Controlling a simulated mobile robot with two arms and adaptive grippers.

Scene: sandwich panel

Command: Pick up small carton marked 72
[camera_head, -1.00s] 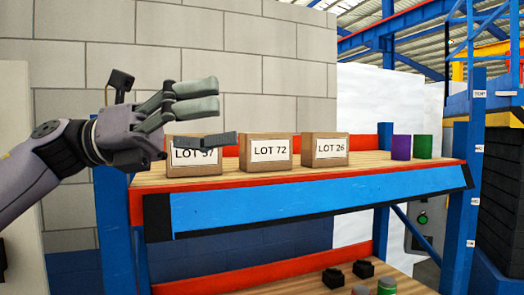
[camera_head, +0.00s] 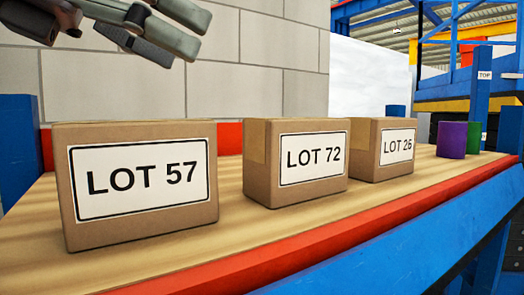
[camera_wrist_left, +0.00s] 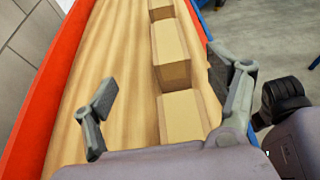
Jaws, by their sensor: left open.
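The carton labelled LOT 72 (camera_head: 296,163) is a small brown box standing upright on the wooden shelf, between two similar cartons. My left gripper (camera_head: 182,45) is at the upper left of the head view, above the LOT 57 carton, open and empty. In the left wrist view my open fingers (camera_wrist_left: 165,75) spread over the shelf with a row of cartons between and beyond them. No labels show there; by its place in the row the middle carton (camera_wrist_left: 171,56) is LOT 72. My right gripper is not in view.
The LOT 57 carton (camera_head: 138,184) stands to the left and the LOT 26 carton (camera_head: 383,150) close on the right. A purple cylinder (camera_head: 451,139) and a green one (camera_head: 473,138) stand farther right. The shelf (camera_head: 240,240) has a red and blue front edge; a wall is behind.

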